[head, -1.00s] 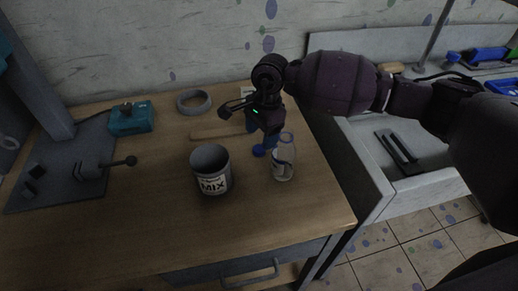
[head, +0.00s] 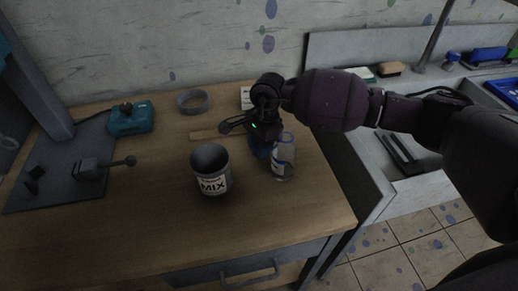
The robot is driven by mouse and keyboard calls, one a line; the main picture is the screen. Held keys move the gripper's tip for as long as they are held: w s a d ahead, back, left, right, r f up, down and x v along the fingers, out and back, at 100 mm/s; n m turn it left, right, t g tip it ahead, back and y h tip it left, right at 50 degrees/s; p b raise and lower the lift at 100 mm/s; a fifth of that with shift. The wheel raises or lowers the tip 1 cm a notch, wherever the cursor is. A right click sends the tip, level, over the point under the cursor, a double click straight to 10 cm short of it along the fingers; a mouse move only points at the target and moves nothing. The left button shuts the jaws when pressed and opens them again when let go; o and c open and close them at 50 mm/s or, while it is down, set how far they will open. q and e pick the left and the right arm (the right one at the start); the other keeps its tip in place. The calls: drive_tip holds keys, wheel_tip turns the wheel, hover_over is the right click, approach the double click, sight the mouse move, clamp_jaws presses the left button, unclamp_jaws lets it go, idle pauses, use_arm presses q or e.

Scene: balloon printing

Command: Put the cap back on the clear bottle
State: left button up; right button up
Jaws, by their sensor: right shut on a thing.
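The clear bottle (head: 282,168) stands upright and open at the right of the wooden table, with a pale label. My right gripper (head: 262,153) is low over the table, just left of and behind the bottle. It is shut on the blue cap, which is mostly hidden by the fingers and the bottle. I cannot tell whether the cap still touches the table. My left gripper is not in view.
A grey MIX pot (head: 211,170) stands open left of the bottle. A wooden stick (head: 204,135), a grey ring (head: 194,101) and a teal device (head: 130,119) lie farther back. The table front (head: 130,230) is clear.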

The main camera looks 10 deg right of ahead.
drive_tip(key=shift+c, duration=0.4)
drive_tip(key=shift+r, duration=0.2)
wheel_tip(320, 180, up, 20)
drive_tip(key=p, duration=0.1)
drive_tip(key=shift+f, duration=0.2)
